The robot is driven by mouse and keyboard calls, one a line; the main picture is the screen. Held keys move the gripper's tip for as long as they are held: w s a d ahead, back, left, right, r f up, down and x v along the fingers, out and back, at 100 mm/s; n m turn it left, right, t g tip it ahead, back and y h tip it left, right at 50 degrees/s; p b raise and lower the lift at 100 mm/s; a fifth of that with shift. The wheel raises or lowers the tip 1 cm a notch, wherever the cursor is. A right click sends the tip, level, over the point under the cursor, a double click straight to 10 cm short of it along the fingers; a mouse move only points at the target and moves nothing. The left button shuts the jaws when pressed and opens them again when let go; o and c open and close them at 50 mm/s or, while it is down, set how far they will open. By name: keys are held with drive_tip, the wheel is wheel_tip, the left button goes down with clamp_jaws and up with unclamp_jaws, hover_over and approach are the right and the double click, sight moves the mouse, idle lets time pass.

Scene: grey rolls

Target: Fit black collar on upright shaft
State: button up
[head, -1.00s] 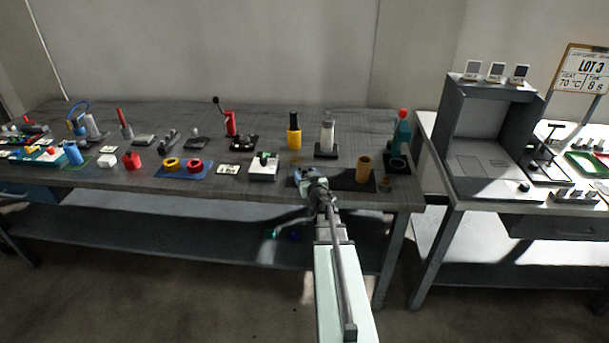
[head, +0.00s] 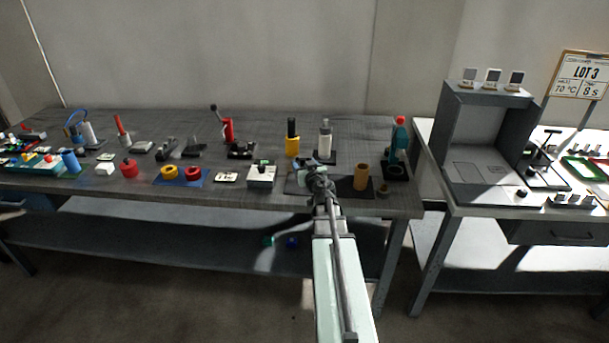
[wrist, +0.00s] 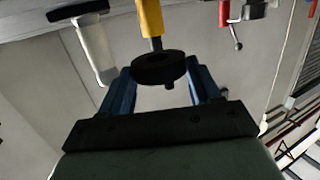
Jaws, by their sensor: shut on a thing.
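The black collar (wrist: 158,68) is a thick dark ring, seen in the wrist view between the blue fingers of my gripper (wrist: 157,72). My gripper is shut on it. In the head view my gripper (head: 318,178) is over the front part of the bench, and the collar cannot be made out there. A pale stepped post (head: 325,139), which looks like the upright shaft, stands on a dark base behind my gripper. It also shows in the wrist view (wrist: 95,45), which is upside down, apart from the collar and to its left.
A white box (head: 261,178) sits to the left. Several small items crowd the bench's left side.

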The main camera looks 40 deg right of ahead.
drive_tip(key=shift+r, duration=0.85)
drive_tip(key=shift+s+d+r, duration=0.1)
drive_tip(key=shift+d+r, duration=0.05)
drive_tip(key=shift+r, duration=0.05)
drive_tip(key=s+d+r+m+g+h, duration=0.1)
drive_tip(key=d+r, duration=0.5)
drive_tip(key=d, duration=0.4)
drive_tip(key=d+r+m+h, duration=0.1)
drive_tip(key=d+r, duration=0.6)
drive_tip(key=d, duration=0.3)
drive_tip(key=w+d+r+n+t+y, duration=0.1)
drive_tip(key=w+d+r+n+y, duration=0.15)
drive_tip(key=w+d+r, duration=0.2)
drive_tip(key=w+a+f+n+t+y, duration=0.1)
drive_tip(key=w+a+n+y, duration=0.3)
drive_tip(key=y, duration=0.4)
drive_tip(key=shift+a+f+n, duration=0.25)
drive_tip(key=shift+a+n, duration=0.5)
drive_tip(key=shift+a, duration=0.05)
drive_tip(key=shift+f, duration=0.15)
